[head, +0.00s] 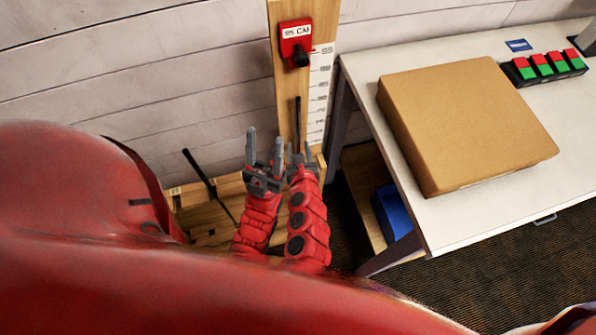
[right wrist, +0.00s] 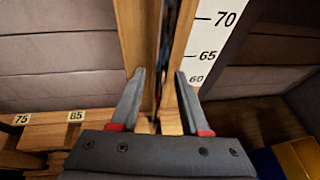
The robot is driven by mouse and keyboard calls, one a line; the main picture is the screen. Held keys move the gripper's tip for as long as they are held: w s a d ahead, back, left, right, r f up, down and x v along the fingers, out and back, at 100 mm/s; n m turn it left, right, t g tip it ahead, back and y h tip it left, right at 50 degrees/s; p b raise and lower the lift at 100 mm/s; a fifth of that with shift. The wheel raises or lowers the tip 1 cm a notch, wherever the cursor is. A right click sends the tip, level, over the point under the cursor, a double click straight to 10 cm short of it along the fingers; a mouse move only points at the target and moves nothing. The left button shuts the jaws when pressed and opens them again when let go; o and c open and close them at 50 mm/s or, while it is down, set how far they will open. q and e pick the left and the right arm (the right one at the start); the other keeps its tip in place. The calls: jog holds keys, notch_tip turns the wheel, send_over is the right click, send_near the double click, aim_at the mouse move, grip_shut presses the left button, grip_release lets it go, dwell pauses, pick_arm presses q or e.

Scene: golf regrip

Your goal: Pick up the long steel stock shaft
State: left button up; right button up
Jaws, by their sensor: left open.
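A thin dark shaft (head: 298,118) stands upright against the wooden measuring board (head: 283,85). Another shaft with a black upper end (head: 198,167) leans in the low wooden rack at the left. I cannot tell which is the long steel stock shaft. My left gripper (head: 264,150) is open and empty, fingers up, beside my right gripper (head: 299,158). My right gripper's fingers are apart in the right wrist view (right wrist: 161,88). A dark upright strip, seemingly the shaft, shows between and beyond them; contact is not visible.
A red gauge marked CAL (head: 295,43) and a white scale (head: 319,90) are on the board. A white table (head: 440,220) at the right holds a tan panel (head: 465,120) and red-green buttons (head: 543,65).

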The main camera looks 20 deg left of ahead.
jog(key=shift+w+f, duration=0.1)
jog(key=shift+w, duration=0.05)
grip_shut()
